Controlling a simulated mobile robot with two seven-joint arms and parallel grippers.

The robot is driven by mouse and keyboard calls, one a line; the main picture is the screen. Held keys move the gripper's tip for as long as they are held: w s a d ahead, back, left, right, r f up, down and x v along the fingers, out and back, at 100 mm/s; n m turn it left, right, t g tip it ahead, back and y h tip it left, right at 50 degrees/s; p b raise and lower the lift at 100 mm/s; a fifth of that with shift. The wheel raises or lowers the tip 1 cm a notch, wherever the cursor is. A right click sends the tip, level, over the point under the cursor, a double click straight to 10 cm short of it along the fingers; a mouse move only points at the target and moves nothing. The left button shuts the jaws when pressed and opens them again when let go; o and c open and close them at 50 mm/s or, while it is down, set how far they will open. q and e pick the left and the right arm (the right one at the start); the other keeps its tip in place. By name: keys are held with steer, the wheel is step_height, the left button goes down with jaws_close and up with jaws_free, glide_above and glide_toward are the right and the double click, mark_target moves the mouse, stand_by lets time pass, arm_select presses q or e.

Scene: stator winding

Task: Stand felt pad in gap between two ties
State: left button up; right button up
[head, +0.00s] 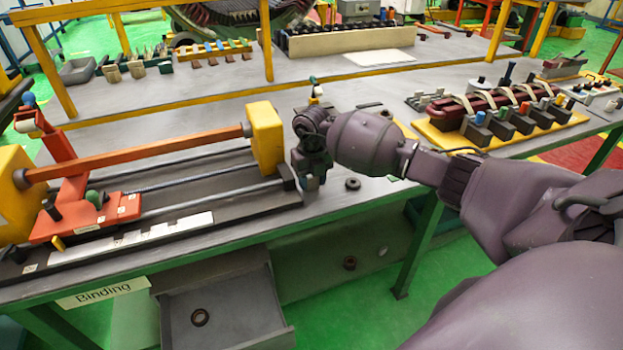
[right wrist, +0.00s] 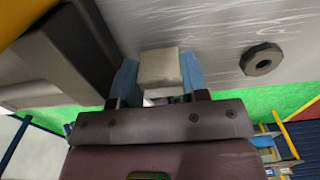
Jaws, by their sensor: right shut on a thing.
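My right gripper (head: 311,172) is low over the near bench, beside the yellow end block of the winding machine. In the right wrist view its blue fingers are shut on a pale felt pad (right wrist: 159,69), one finger on each side. The pad is not discernible in the head view, where the gripper hides it. The ties (head: 503,97) are cream bands around a dark red coil bar at the right of the bench, well away from the gripper. Gaps of bare bar show between them. My left gripper is not in view.
The coil's yellow base (head: 447,144) carries several dark blocks with coloured knobs along its front. The yellow end block (head: 265,137) is close to the gripper's left. A dark nut (head: 352,183) lies on the bench just right of it. An open drawer (head: 223,312) sits below.

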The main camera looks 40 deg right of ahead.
steer(key=shift+f, duration=0.1)
steer(key=o, duration=0.7)
step_height(320, 180, up, 12)
steer(key=shift+r+p, duration=0.2)
steer(key=shift+p, duration=0.15)
stand_by(0.6)
